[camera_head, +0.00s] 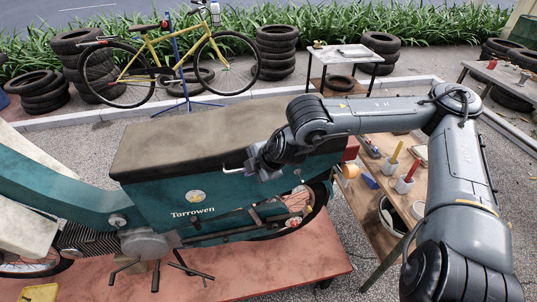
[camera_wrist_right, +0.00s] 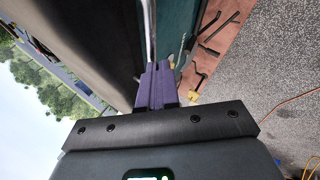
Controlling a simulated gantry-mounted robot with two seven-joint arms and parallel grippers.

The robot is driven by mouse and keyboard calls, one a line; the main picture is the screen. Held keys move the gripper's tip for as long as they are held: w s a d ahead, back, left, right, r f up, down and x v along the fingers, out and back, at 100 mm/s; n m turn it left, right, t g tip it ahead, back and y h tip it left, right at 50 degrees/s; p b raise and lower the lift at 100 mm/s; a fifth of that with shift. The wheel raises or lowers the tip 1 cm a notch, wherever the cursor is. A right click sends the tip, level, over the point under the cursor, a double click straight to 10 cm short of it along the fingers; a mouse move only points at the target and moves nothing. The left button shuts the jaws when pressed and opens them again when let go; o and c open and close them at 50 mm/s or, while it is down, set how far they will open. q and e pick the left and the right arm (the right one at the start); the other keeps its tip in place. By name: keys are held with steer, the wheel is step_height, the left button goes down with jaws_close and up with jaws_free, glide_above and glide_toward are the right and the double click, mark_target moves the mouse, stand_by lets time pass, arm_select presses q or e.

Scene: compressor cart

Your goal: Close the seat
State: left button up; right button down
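The seat (camera_head: 200,133) is a long, worn brown pad on top of the teal motorbike body (camera_head: 165,205) marked "Torrowen". In the head view it lies nearly level along the body, and I see no clear gap under its near edge. My right gripper (camera_head: 262,172) is at the rear near side of the seat, beside a small pale metal handle (camera_head: 233,170). In the right wrist view its purple fingers (camera_wrist_right: 156,84) are together, at the seam between the dark seat (camera_wrist_right: 85,35) and the teal side (camera_wrist_right: 177,30). I cannot make out anything between them. My left gripper is not in view.
The motorbike stands on a red platform (camera_head: 310,265). A wooden workbench (camera_head: 375,215) with cups and tools is at the right, under my right arm. A yellow bicycle (camera_head: 165,65) on a stand and tire stacks (camera_head: 277,50) are behind. The air above the seat's left part is clear.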

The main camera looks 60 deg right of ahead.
steer(key=s+a+r+b, duration=0.4)
steer(key=s+r+b, duration=0.2)
steer(key=s+b, duration=0.3)
steer(key=shift+a+r+b, duration=0.35)
steer(key=shift+r+b, duration=0.05)
steer(key=shift+b, duration=0.45)
